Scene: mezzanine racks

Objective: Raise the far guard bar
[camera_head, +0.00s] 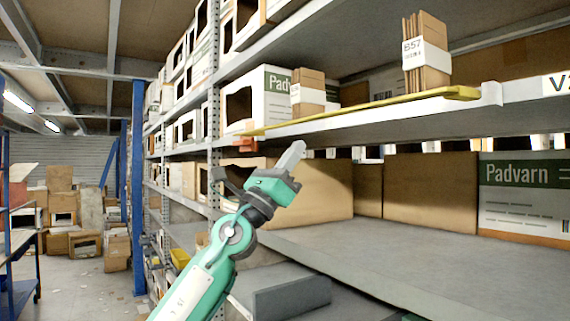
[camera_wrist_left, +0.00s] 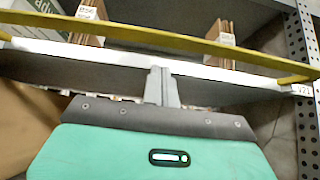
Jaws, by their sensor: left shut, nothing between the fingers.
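The guard bar (camera_head: 370,107) is a long yellow bar. It runs along the front edge of an upper rack shelf, in front of the cartons there. It also crosses the left wrist view (camera_wrist_left: 170,42), with a bent end at the right by the upright. My left gripper (camera_head: 297,150) is shut and empty. It is just below the shelf edge and under the bar, apart from the bar as far as I can tell. In the left wrist view its closed fingers (camera_wrist_left: 161,75) point at the white shelf edge. My right gripper is not in view.
Bundles of brown card (camera_head: 425,55) and (camera_head: 308,92) stand on the shelf behind the bar. An orange bracket (camera_head: 246,145) sits at the upright (camera_head: 213,130). Brown cartons (camera_head: 430,190) fill the bay below. The lower shelf front (camera_head: 400,250) is clear.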

